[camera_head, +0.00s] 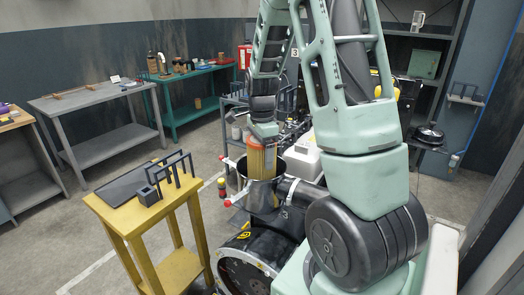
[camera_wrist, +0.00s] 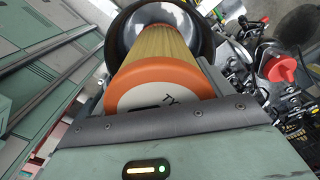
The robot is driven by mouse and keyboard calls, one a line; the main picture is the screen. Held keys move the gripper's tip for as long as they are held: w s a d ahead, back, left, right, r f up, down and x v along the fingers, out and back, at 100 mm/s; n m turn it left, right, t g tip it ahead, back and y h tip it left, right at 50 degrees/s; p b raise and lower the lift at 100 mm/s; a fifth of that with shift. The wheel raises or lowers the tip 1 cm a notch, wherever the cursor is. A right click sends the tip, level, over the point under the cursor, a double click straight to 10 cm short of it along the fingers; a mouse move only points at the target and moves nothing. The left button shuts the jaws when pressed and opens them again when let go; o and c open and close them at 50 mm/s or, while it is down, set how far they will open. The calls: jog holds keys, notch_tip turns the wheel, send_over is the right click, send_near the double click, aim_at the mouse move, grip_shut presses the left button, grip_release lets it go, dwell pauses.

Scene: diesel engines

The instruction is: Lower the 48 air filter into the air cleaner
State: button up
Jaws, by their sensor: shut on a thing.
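The air filter is a tan pleated cylinder with orange end caps (camera_head: 262,158). In the wrist view the filter (camera_wrist: 158,60) points away from me, its near cap white-faced with partly hidden lettering. My gripper (camera_head: 264,135) is shut on its upper end; the jaws themselves are mostly hidden. The air cleaner is an open dark metal canister (camera_head: 262,197) on the engine. The filter stands roughly upright over the canister, and its lower end appears inside the mouth. In the wrist view the canister's round rim (camera_wrist: 118,22) surrounds the far end of the filter. How deep it sits is hidden.
A yellow stand (camera_head: 130,212) with a dark tray and small racks is left of the engine. A black pipe (camera_head: 300,192) joins the canister on the right. A white box (camera_head: 305,155) is close behind. Grey (camera_head: 95,102) and green benches (camera_head: 190,75) stand farther back.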

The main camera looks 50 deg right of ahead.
jog(key=shift+f+b, duration=1.5)
jog(key=shift+f, duration=1.15)
jog(key=o, duration=1.1)
jog(key=shift+c, duration=0.4)
notch_tip(320, 180, up, 8)
jog(key=p, duration=0.7)
